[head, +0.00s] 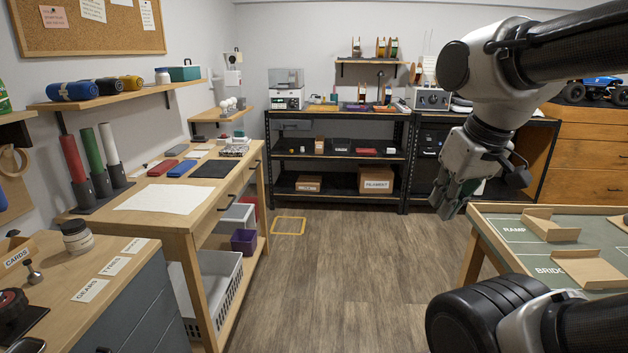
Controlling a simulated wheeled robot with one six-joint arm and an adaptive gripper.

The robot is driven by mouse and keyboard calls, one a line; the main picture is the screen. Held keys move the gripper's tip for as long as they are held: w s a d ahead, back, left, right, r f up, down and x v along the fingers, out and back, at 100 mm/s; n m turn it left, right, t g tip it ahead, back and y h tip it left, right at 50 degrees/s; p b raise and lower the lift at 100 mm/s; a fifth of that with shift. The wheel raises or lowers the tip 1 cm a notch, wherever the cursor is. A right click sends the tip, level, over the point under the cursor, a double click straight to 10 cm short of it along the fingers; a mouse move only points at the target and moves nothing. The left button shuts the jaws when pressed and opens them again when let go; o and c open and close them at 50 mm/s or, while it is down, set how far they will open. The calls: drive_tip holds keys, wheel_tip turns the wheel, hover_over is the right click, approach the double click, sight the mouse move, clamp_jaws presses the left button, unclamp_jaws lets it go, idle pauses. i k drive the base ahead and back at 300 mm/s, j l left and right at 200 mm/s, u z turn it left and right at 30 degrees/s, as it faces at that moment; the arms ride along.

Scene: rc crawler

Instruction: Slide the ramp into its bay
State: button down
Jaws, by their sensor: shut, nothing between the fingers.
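A green-topped table (480,212) with a wooden rim stands at the right. A bay outlined in white with the label RAMP (513,229) is marked on its top. A light wooden wedge-like piece (552,230), which looks like the ramp, lies at the right of that label, and seems to lie partly over the marked area. I cannot tell whether it is fully inside the outline. My gripper (447,206) hangs to the left of the table, pointing down, shut and empty, apart from the wooden piece.
A second wooden piece (590,269) lies nearer, by a label starting BRID. A wooden workbench (190,221) stands at the left, and dark shelves (338,165) at the back. A yellow floor outline (288,226) lies beside the workbench. The middle floor is clear.

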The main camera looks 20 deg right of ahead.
sight(538, 221)
drive_tip(key=i+l+z, duration=0.1)
drive_tip(key=i+z, duration=0.2)
drive_tip(key=i, duration=0.2)
drive_tip(key=i+z, duration=0.3)
drive_tip(key=i, duration=0.2)
drive_tip(key=i+j, duration=0.1)
drive_tip(key=i, duration=0.65)
drive_tip(key=i+j+u, duration=0.15)
drive_tip(key=i, duration=0.6)
drive_tip(key=i+z, duration=0.1)
drive_tip(key=z, duration=2)
